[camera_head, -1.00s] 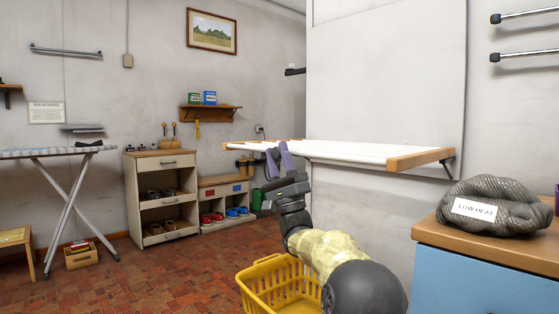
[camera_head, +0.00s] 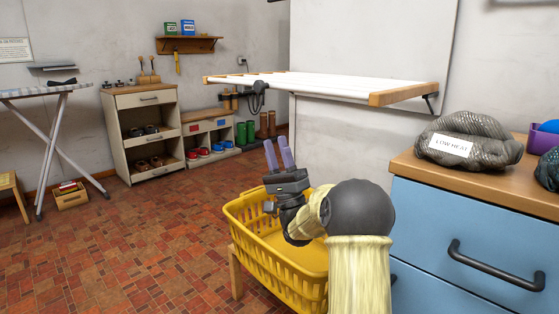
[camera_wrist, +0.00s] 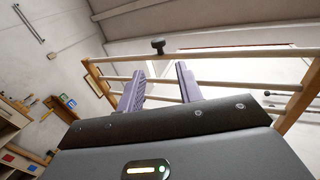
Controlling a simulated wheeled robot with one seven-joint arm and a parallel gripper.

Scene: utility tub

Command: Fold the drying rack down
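The drying rack (camera_head: 345,86) has white rods between two wooden end rails. It stands out about level from the pale wall panel, with a dark bracket under its right end. My gripper (camera_head: 276,141) is below the rack in the head view, apart from it, with its purple fingers pointing up. In the wrist view my gripper (camera_wrist: 160,68) has its fingers spread with nothing between them. The rack (camera_wrist: 98,81) shows beyond them from below, with a dark knob (camera_wrist: 158,45) at its nearer rods.
A yellow laundry basket (camera_head: 270,262) stands under and beside my arm. A blue cabinet (camera_head: 480,235) at right carries a grey bundle (camera_head: 468,140) labelled LOW HEAT. An ironing board (camera_head: 45,90) and a shelf unit (camera_head: 142,138) are at left.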

